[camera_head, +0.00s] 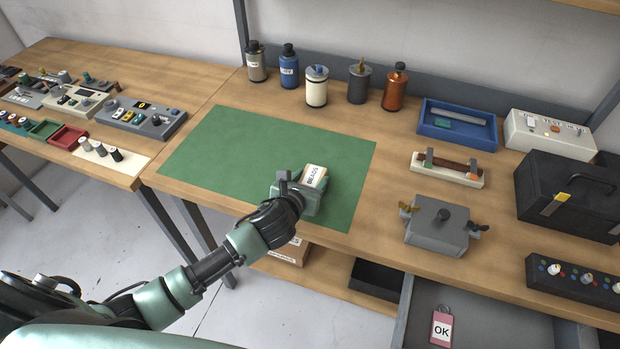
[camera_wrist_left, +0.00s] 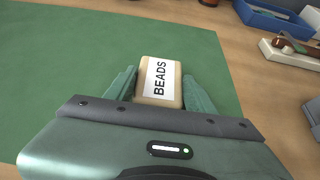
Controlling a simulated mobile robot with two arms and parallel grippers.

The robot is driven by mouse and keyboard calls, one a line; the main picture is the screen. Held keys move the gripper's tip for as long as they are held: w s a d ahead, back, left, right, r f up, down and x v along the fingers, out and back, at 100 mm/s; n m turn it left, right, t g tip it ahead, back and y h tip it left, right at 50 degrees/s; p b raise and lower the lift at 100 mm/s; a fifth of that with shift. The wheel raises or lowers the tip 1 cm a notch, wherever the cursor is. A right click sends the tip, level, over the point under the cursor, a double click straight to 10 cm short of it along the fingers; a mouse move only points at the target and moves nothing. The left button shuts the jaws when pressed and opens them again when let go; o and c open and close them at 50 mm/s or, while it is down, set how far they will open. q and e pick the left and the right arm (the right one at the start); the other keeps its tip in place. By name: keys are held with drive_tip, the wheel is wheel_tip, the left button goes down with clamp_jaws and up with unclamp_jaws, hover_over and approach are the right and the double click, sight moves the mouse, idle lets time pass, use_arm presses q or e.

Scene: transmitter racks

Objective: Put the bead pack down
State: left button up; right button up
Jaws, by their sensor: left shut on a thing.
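The bead pack (camera_head: 314,176) is a small tan block with a white label. In the left wrist view the pack (camera_wrist_left: 158,80) reads "BEADS" and sits between my two green fingers. My left gripper (camera_head: 300,188) is shut on it, over the right part of the green mat (camera_head: 240,142). The mat also fills much of the left wrist view (camera_wrist_left: 60,60). I cannot tell whether the pack touches the mat. My right gripper is not in view.
Several bottles (camera_head: 316,88) stand along the back. A blue tray (camera_head: 457,128), a holder with a brown rod (camera_head: 447,169), a grey box (camera_head: 437,226) and a black case (camera_head: 568,195) stand to the right. The mat's left part is clear. An open drawer (camera_head: 480,320) is below.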

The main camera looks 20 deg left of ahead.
use_arm(q)
drive_tip(key=o, duration=1.4)
drive_tip(key=shift+o, duration=0.2)
drive_tip(key=shift+r, duration=0.2)
drive_tip(key=v, duration=1.2)
drive_tip(key=shift+a+f+b, duration=0.1)
drive_tip(key=shift+b, duration=0.3)
